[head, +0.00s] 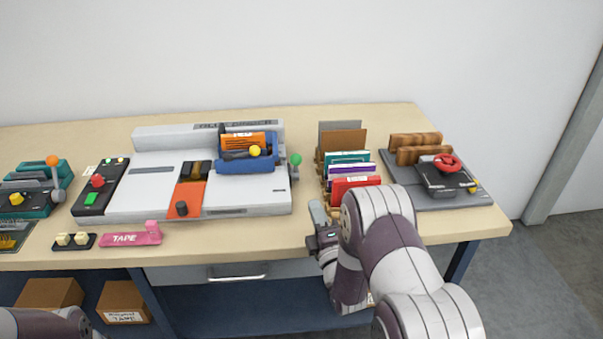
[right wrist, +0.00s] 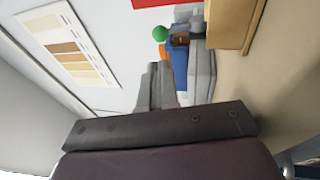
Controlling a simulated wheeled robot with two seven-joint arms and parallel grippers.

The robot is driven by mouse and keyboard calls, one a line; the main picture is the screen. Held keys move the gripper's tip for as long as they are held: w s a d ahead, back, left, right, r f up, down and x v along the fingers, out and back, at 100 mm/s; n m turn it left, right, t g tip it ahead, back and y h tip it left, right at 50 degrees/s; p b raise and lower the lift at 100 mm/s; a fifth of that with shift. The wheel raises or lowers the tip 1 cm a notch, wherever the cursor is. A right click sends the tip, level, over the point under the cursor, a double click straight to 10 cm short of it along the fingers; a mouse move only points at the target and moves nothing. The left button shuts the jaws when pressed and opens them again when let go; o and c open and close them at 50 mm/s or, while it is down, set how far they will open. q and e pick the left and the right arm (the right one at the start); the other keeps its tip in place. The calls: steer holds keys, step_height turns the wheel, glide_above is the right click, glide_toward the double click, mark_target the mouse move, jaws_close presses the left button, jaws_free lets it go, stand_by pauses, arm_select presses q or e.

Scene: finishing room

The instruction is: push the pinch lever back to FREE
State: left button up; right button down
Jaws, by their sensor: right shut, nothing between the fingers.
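A white glue binder (head: 140,195) stands in the middle of the bench. A lever with a green knob (head: 295,160) rises at its right end; I take this for the pinch lever, though I cannot read a FREE mark. The green knob (right wrist: 160,33) also shows in the right wrist view, beyond the fingertips and apart from them. My right gripper (head: 318,213) is shut and empty, near the bench's front edge, in front of and to the right of the lever. It also shows in the right wrist view (right wrist: 160,75). My left gripper is out of view; only part of that arm shows.
A rack of upright cards (head: 352,184) stands close to the right of the lever. A grey press with a red knob (head: 447,163) is farther right. A pink tape block (head: 130,238) lies at the front left. Bare bench lies between binder and rack.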

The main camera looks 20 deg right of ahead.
mark_target(298, 164)
steer(key=p+x, duration=0.1)
steer(key=x, duration=1.1)
steer(key=shift+r, duration=0.15)
